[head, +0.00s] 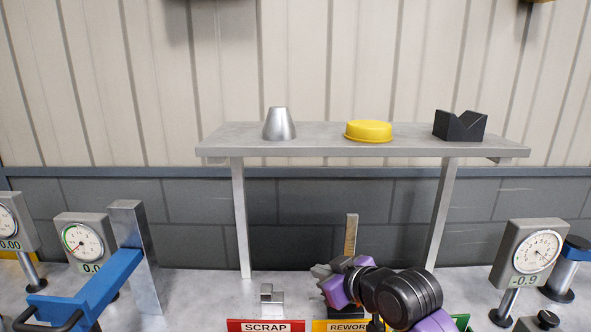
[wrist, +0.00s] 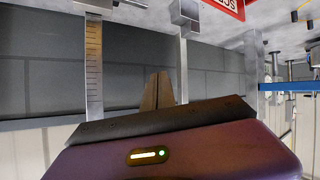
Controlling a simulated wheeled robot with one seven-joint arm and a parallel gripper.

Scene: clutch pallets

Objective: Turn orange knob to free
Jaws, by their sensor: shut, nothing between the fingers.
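I cannot make out an orange knob in either view. My gripper (head: 322,271) is low in the middle of the head view, just left of an upright brass-coloured scale (head: 351,236). In the wrist view its fingertips (wrist: 158,82) are together with nothing between them. The scale also shows at the left of the wrist view (wrist: 93,70). My purple and black wrist hides part of the bench and signs behind it.
A blue-armed steel stand (head: 128,258) and dial gauges (head: 80,243) stand at left. Another dial gauge (head: 538,252) is at right. A small metal block (head: 271,296) sits behind the SCRAP sign (head: 265,326). A raised shelf (head: 300,143) carries a cone, yellow cap and black V-block.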

